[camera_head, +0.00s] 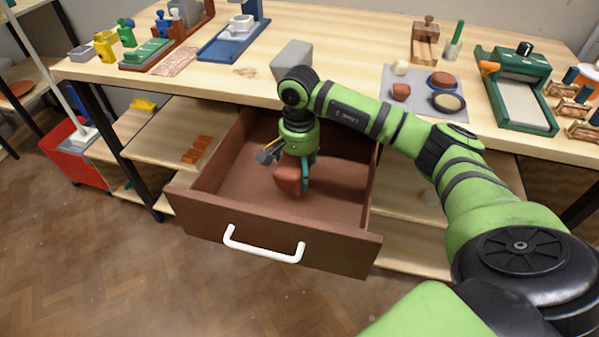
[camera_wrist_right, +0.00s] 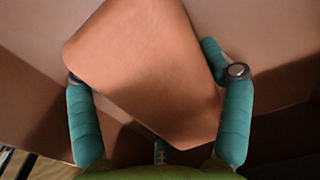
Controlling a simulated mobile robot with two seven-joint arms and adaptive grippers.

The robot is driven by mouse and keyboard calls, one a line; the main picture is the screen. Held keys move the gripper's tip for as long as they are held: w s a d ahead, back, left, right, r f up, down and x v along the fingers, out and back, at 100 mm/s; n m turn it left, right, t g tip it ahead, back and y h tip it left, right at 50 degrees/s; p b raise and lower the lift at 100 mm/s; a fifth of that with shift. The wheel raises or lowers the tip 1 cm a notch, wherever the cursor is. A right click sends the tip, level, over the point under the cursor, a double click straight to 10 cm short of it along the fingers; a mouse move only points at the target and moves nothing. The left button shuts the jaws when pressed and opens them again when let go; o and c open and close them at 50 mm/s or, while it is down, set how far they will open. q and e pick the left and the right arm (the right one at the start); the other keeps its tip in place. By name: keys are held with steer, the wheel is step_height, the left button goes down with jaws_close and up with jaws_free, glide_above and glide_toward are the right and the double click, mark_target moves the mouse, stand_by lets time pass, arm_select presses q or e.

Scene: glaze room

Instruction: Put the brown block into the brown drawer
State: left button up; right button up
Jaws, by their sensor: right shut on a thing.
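The brown drawer (camera_head: 230,212) is pulled open under the table, with a white handle (camera_head: 262,246) on its front. My right gripper (camera_head: 296,178) reaches down into the drawer opening from above. It is shut on the brown block (camera_head: 287,177). In the right wrist view the block (camera_wrist_right: 145,70) sits tilted between the teal fingers of my right gripper (camera_wrist_right: 160,110). I cannot tell whether the block touches the drawer floor. My left gripper is not in view.
The wooden table top (camera_head: 340,40) lies above the drawer and holds a grey block (camera_head: 293,56), a grey mat (camera_head: 399,108) with small pots, and a green-framed tray (camera_head: 523,100). A shelf (camera_head: 150,143) with orange-brown pieces is left of the drawer. A red bin (camera_head: 85,172) stands on the floor.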

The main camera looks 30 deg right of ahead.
step_height(320, 180, down, 2)
steer(key=shift+w+f, duration=0.1)
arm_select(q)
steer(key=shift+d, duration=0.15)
arm_select(e)
steer(key=o, duration=1.6)
steer(key=shift+f, duration=0.1)
steer(key=shift+o, duration=0.2)
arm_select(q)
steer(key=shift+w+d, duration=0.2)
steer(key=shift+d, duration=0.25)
